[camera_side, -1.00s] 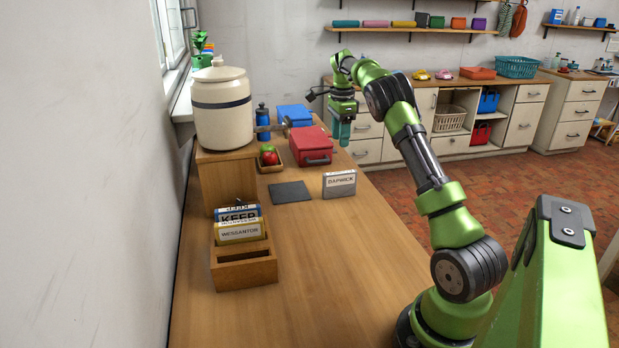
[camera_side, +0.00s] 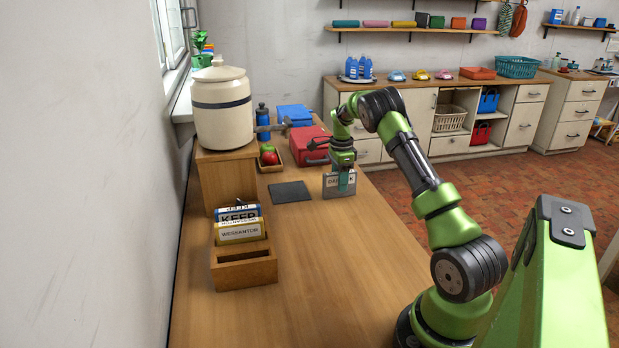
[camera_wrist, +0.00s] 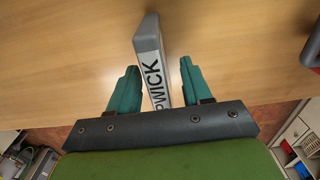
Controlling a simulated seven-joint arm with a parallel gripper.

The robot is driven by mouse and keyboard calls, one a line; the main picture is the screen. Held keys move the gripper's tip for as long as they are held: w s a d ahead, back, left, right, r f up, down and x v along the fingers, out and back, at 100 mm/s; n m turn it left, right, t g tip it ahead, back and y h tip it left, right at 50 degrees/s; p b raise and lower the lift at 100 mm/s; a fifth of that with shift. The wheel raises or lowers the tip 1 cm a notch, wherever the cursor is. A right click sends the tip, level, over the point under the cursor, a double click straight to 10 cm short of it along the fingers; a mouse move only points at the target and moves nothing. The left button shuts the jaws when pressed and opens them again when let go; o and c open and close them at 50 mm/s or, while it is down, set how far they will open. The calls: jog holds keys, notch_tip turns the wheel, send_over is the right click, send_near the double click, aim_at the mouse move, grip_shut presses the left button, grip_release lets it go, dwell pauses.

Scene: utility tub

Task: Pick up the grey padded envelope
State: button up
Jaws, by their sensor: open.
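The grey padded envelope (camera_side: 332,190) stands upright on the wooden table near its right edge, with a white label whose lettering is partly covered by my gripper. In the wrist view the envelope (camera_wrist: 148,38) stands on edge, and its label ends in "PWICK". My gripper (camera_side: 342,187) is at the envelope. In the wrist view the teal fingers of my gripper (camera_wrist: 156,78) are open, one on each side of the envelope, with a visible gap on both sides. The lower part of the envelope is hidden by the gripper body in the wrist view.
A dark flat mat (camera_side: 290,192) lies left of the envelope. A red box (camera_side: 309,147) stands behind it. A wooden holder (camera_side: 244,267) with labelled envelopes, including a yellow one (camera_side: 240,231), is nearer the front left. The front of the table is clear.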

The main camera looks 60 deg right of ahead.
jog(key=shift+f, duration=1.3)
grip_shut()
jog(key=shift+r, duration=0.15)
